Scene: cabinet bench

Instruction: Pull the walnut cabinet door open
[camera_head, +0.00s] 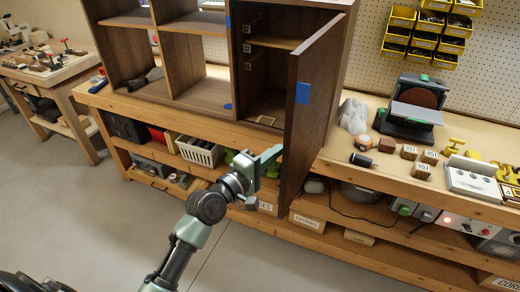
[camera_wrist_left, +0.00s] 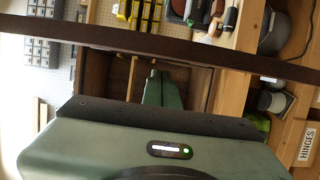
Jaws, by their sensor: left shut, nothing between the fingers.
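The walnut cabinet (camera_head: 205,92) stands on the wooden bench. Its door (camera_head: 318,110) is swung wide open toward me, with a blue tape patch on its face, and the right compartment (camera_head: 262,75) shows inside with a shelf. My left gripper (camera_head: 272,157) is at the lower left of the door, on its inner side, shut and empty. I cannot tell whether it touches the door. In the left wrist view the fingers (camera_wrist_left: 156,88) point toward the cabinet interior, and the door's edge (camera_wrist_left: 160,45) crosses the view as a dark band. My right gripper is not in view.
A disc sander (camera_head: 413,105), small numbered blocks (camera_head: 409,152) and a grey rock-like lump (camera_head: 353,115) stand on the bench right of the door. A white basket (camera_head: 200,151) and boxes fill the shelf below. The floor (camera_head: 290,262) in front is clear.

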